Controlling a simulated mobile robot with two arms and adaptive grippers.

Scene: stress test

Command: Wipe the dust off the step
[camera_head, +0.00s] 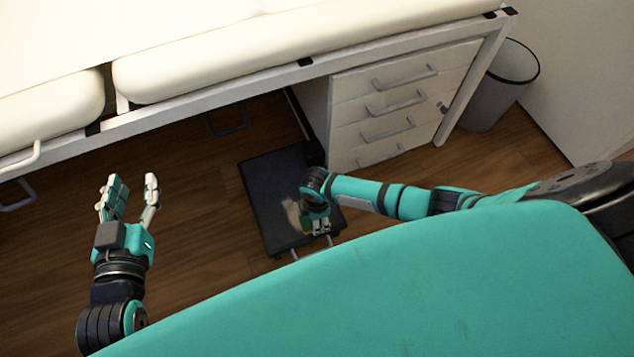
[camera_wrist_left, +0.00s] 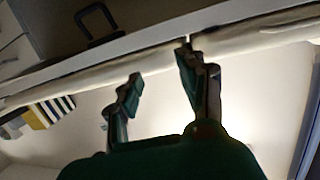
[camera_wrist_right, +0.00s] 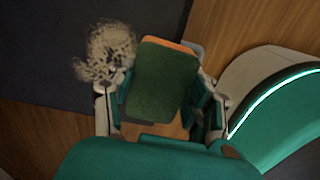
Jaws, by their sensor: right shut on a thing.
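The step (camera_head: 262,185) is a low black platform on the floor in front of the drawers; its dark top also shows in the right wrist view (camera_wrist_right: 40,55). A tan patch of dust (camera_head: 292,212) lies on it, beside the right gripper; in the right wrist view the dust (camera_wrist_right: 107,48) is left of the sponge. My right gripper (camera_head: 318,228) is shut on a green sponge with an orange layer (camera_wrist_right: 163,85), over the step's near edge. Whether the sponge touches the step I cannot tell. My left gripper (camera_head: 130,190) is open and empty, left of the step; it also shows in the left wrist view (camera_wrist_left: 158,85).
A padded cream examination table (camera_head: 210,65) runs across the back, with a white drawer unit (camera_head: 350,115) under it. A grey bin (camera_head: 500,85) stands at the right. The wooden floor (camera_head: 200,230) between left gripper and step is clear.

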